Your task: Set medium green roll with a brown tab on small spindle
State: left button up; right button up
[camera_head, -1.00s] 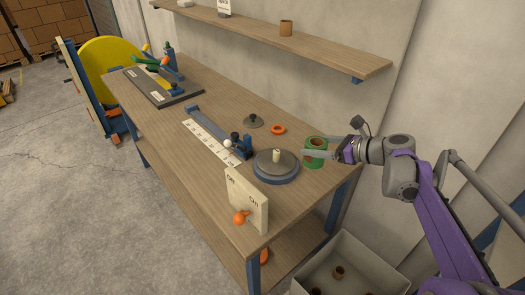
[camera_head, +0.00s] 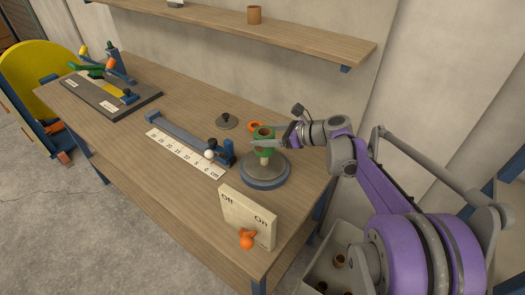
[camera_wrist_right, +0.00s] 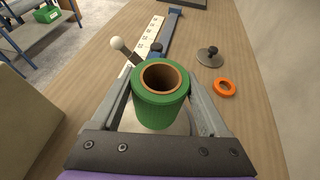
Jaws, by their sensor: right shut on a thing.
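My right gripper (camera_head: 267,143) is shut on the green roll (camera_head: 264,134), which has a brown core. The roll is held upright above the round grey turntable (camera_head: 276,172) with a blue base. The pale spindle in the turntable's middle is mostly hidden by the roll and gripper, so I cannot tell whether they touch. In the right wrist view the green roll (camera_wrist_right: 160,108) sits between the two fingers, its open core facing up, with part of the grey disc behind it. I cannot make out a brown tab. My left gripper is not in view.
An orange ring (camera_head: 255,126) and a grey knobbed lid (camera_head: 227,122) lie behind the turntable. A ruler strip (camera_head: 184,153) and a blue stand with a white ball (camera_head: 209,155) are to its left. An Off/On switch box (camera_head: 246,215) stands in front. A bin is below right.

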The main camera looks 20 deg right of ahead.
jog(key=shift+f, duration=2.65)
jog(key=o, duration=1.3)
jog(key=shift+d+r, duration=0.1)
jog(key=v, duration=1.1)
jog(key=shift+s+r, duration=0.25)
jog(key=shift+s, duration=0.05)
jog(key=shift+d, duration=0.1)
